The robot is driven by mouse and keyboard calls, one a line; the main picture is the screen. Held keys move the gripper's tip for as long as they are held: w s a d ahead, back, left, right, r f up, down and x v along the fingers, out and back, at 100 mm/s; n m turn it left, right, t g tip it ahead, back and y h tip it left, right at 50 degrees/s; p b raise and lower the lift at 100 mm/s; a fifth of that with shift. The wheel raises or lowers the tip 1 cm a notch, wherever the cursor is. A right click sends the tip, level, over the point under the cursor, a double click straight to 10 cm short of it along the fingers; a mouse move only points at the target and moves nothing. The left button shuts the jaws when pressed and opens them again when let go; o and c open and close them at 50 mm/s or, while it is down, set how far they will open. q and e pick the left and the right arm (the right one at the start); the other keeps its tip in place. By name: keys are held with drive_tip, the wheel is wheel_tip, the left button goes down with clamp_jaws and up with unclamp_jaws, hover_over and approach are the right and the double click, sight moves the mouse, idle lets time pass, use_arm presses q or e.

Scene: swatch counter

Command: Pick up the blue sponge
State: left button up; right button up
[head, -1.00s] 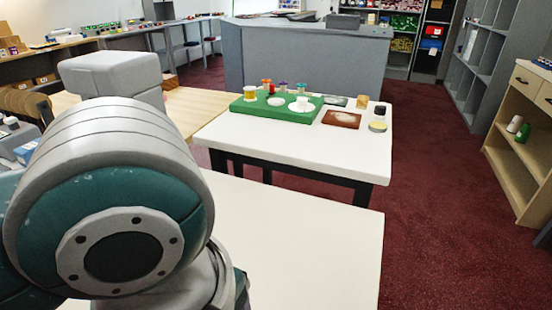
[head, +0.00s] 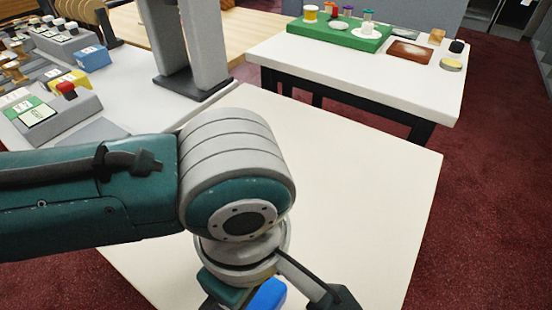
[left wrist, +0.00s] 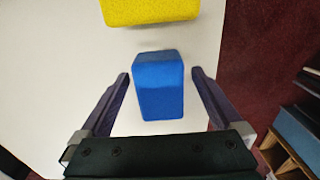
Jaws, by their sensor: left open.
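The blue sponge (left wrist: 160,88) lies on the white table top in the left wrist view, between the two dark fingers of my left gripper (left wrist: 161,76). The gripper is open, with a gap on either side of the sponge. In the head view, part of the blue sponge (head: 268,295) shows at the bottom edge, partly hidden by my wrist. My left gripper (head: 275,303) is there, its fingers cut off by the frame. My right gripper is not in view.
A yellow sponge (left wrist: 150,10) lies just beyond the blue one. The white table (head: 350,180) is largely clear on its right side. Boxes with buttons (head: 75,103) stand at the left. A second table holds a green tray (head: 345,38) and a brown tray (head: 408,53).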

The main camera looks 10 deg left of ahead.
use_arm(q)
drive_tip(key=c, duration=1.4)
drive_tip(key=shift+r, duration=0.15)
wheel_tip(320, 180, up, 20)
drive_tip(key=f+p, duration=0.1)
drive_tip(key=p, duration=0.6)
drive_tip(key=w+a+r+m+p, duration=0.2)
drive_tip(key=a+r+m, duration=0.25)
drive_tip(key=r, duration=0.25)
drive_tip(key=w+a+r+m+p, duration=0.25)
drive_tip(key=r+m, duration=0.25)
drive_tip(key=r, duration=0.3)
drive_tip(key=w+a+r+m+p, duration=0.1)
drive_tip(key=w+a+r+m, duration=0.1)
drive_tip(key=a+r+m, duration=0.35)
drive_tip(key=shift+n, duration=0.5)
drive_tip(key=s+r+p, duration=0.2)
drive_tip(key=r+p, duration=1)
drive_tip(key=s+d+r+p, duration=0.1)
drive_tip(key=r+p, duration=1.2)
drive_tip(key=s+d+r+p, duration=0.1)
drive_tip(key=s+r+p, duration=0.1)
drive_tip(key=r+p, duration=1)
drive_tip(key=shift+s+r, duration=0.2)
drive_tip(key=shift+s, duration=0.15)
